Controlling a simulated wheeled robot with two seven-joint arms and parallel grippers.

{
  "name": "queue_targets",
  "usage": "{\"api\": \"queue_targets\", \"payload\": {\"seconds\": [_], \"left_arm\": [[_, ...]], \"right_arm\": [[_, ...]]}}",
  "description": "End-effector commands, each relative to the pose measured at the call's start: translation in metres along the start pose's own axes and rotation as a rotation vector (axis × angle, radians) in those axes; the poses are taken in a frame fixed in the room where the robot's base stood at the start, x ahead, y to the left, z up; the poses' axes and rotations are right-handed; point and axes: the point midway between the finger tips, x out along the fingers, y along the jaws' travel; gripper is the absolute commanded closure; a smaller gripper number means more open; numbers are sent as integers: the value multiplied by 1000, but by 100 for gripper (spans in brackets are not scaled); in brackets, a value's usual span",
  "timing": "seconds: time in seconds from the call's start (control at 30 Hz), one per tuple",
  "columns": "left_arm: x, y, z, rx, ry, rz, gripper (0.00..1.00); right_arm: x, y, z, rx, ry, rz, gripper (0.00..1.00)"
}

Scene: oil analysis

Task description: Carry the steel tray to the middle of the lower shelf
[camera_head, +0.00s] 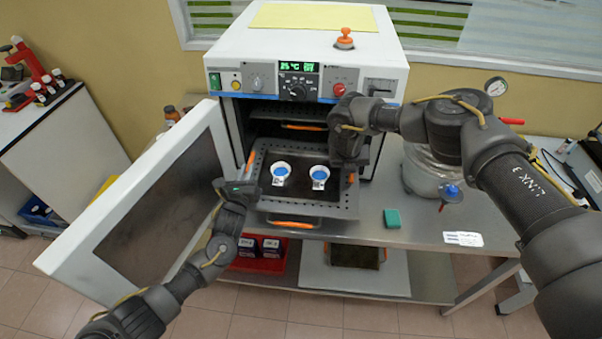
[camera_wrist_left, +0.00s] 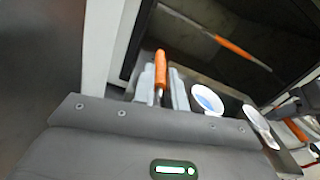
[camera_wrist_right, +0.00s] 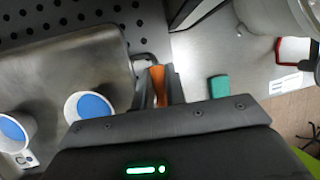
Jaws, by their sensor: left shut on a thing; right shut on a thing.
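The steel tray (camera_head: 300,188) is in front of the open oven, over the perforated lower shelf (camera_head: 318,209). I cannot tell whether it touches the shelf. Two white cups with blue tops (camera_head: 281,170) (camera_head: 320,174) stand on it. My left gripper (camera_head: 244,178) is shut on the tray's left orange handle (camera_wrist_left: 160,70). My right gripper (camera_head: 350,172) is shut on the right orange handle (camera_wrist_right: 158,84). The right wrist view shows the smooth tray (camera_wrist_right: 70,72) beside the perforated shelf (camera_wrist_right: 60,18). My right forearm hides part of the oven's right side.
The oven door (camera_head: 150,190) stands open at the left, close to my left arm. An upper shelf (camera_head: 303,126) is inside the oven (camera_head: 305,50). A teal block (camera_head: 392,218) and a glass vessel (camera_head: 430,175) are on the bench at right. A red bin (camera_head: 262,262) is below.

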Motion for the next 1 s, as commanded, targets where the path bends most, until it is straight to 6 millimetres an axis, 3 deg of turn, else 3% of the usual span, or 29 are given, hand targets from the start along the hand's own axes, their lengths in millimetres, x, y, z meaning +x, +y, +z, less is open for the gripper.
{"api": "queue_targets", "payload": {"seconds": [0.03,0.07,0.2,0.73,0.87,1.0], "left_arm": [[0,0,-3,2,-1,0,100],[0,1,-3,2,0,0,84],[0,0,-3,1,0,0,66],[-2,1,-2,0,0,0,65],[-16,1,-4,0,2,0,65],[-45,1,-4,-1,3,-1,65]], "right_arm": [[3,0,-1,-1,0,-1,100],[2,1,-1,-1,0,0,84],[2,0,-1,-1,0,0,66],[2,0,-1,0,0,0,65],[2,0,-1,0,0,0,65],[2,1,-1,0,0,0,65]]}}
